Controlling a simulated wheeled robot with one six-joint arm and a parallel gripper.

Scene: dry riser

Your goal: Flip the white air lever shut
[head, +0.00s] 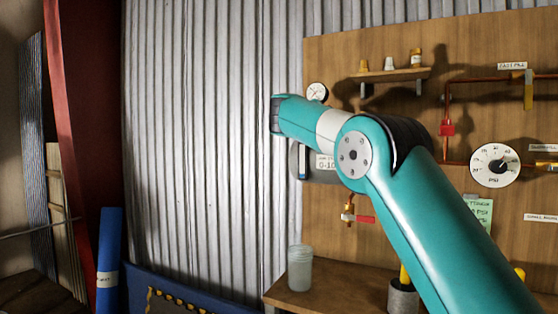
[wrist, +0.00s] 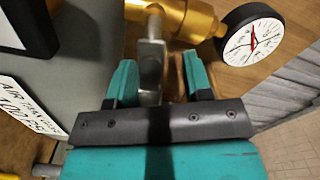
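A pale grey-white lever (wrist: 151,66) hangs from a brass fitting (wrist: 178,16) in the wrist view; I take it to be the white air lever. My gripper (wrist: 158,72) is open, with one teal finger on each side of the lever. The lever is nearer the left finger; a wider gap shows to the right finger. I cannot tell whether the left finger touches it. The lever's lower end reaches down towards the dark gripper body. In the head view my arm hides the lever and my gripper.
A round gauge (wrist: 251,41) sits right of the brass fitting. A grey box with a label (wrist: 28,108) stands at left. In the head view, a wooden board carries a red handle (head: 366,219), a PSI dial (head: 494,165) and a shelf (head: 396,75). A jar (head: 300,267) stands on the bench.

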